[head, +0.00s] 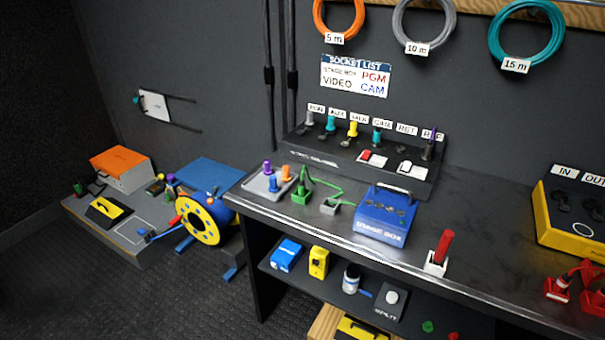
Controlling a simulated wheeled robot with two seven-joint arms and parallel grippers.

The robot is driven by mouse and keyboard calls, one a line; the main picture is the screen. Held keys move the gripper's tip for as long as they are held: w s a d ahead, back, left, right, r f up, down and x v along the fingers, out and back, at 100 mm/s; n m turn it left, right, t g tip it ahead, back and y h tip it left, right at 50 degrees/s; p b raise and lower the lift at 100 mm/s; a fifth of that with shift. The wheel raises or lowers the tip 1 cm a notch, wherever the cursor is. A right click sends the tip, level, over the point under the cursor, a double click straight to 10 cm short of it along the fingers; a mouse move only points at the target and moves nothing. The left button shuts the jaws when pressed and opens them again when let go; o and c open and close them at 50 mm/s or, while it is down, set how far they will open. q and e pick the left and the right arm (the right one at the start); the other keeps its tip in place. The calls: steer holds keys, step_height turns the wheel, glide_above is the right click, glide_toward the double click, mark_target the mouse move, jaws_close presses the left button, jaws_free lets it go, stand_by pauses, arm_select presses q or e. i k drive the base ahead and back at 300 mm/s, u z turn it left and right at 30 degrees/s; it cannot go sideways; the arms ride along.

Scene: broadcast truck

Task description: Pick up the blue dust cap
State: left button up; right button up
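A small blue peg-shaped piece, which looks like the blue dust cap (273,185), stands upright on a grey block (258,187) at the left end of the bench. A purple piece (267,167) and an orange piece (286,173) stand beside it on the same block. Neither of my grippers shows in the head view.
A green connector (301,195) with a green cable stands just right of the grey block. The blue stage box (384,215), a red-handled piece (441,248) and a socket panel (360,157) share the bench (330,232). A yellow cable reel (199,222) stands left, below.

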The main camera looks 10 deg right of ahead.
mark_target(274, 188)
steer(key=u, duration=1.4)
steer(key=i, duration=2.65)
steer(key=z, duration=2.9)
